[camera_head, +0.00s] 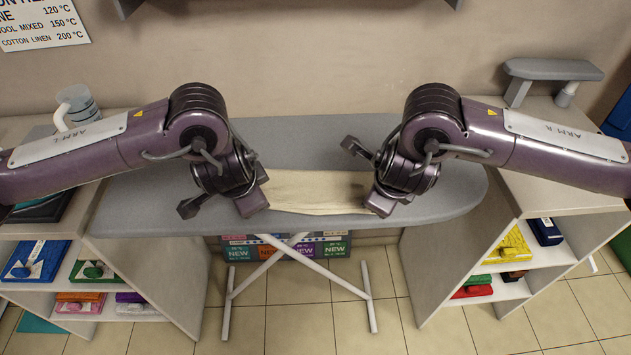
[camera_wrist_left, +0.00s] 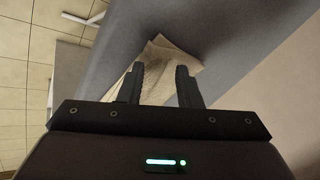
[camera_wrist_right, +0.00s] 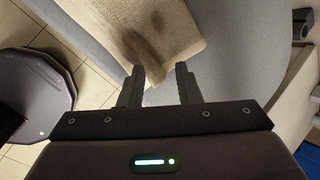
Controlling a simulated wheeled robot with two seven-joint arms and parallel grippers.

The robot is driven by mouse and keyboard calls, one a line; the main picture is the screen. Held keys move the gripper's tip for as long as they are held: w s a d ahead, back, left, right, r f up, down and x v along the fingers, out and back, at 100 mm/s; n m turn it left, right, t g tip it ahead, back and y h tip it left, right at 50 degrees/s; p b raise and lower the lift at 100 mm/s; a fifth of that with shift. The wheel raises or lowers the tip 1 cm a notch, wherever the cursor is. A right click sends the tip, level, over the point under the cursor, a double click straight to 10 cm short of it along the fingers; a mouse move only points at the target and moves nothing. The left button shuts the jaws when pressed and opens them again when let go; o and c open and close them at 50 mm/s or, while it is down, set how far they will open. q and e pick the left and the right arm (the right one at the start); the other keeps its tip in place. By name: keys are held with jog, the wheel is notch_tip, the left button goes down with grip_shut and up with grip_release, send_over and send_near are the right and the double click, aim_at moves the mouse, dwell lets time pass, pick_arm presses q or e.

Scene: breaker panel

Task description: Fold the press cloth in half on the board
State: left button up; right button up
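The beige press cloth (camera_head: 315,190) lies on the grey ironing board (camera_head: 450,203), between my two grippers in the head view. My left gripper (camera_wrist_left: 160,84) is open over the cloth's left end; in the left wrist view the cloth (camera_wrist_left: 166,60) shows beyond and between the fingers. My right gripper (camera_wrist_right: 158,84) is open at the cloth's right end; in the right wrist view the cloth's edge (camera_wrist_right: 165,45) lies just past the fingertips. I cannot tell whether any finger touches the cloth. In the head view my arms hide both ends of it.
Shelves with folded cloths (camera_head: 90,270) stand at the left, and more shelves (camera_head: 515,245) at the right. A grey sleeve board (camera_head: 553,70) stands at the back right, a grey-white mug-like object (camera_head: 77,104) at the back left. The board's right end is bare.

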pick_arm(q)
jog(key=shift+o, duration=0.7)
jog(key=shift+w, duration=0.1)
pick_arm(e)
jog(key=shift+o, duration=0.8)
jog(key=shift+w, duration=0.1)
pick_arm(q)
jog(key=v, duration=0.4)
jog(key=shift+w+r, duration=0.15)
jog(key=shift+w, duration=0.05)
pick_arm(e)
jog(key=v, duration=0.4)
jog(key=shift+w+r, duration=0.15)
jog(key=shift+w, duration=0.05)
pick_arm(q)
jog(key=s+v, duration=0.1)
jog(key=v, duration=0.6)
jog(key=shift+s+f, duration=0.2)
jog(key=shift+f, duration=0.25)
pick_arm(e)
jog(key=s+v, duration=0.1)
jog(key=v, duration=0.6)
jog(key=shift+s+f, duration=0.2)
jog(key=shift+f, duration=0.2)
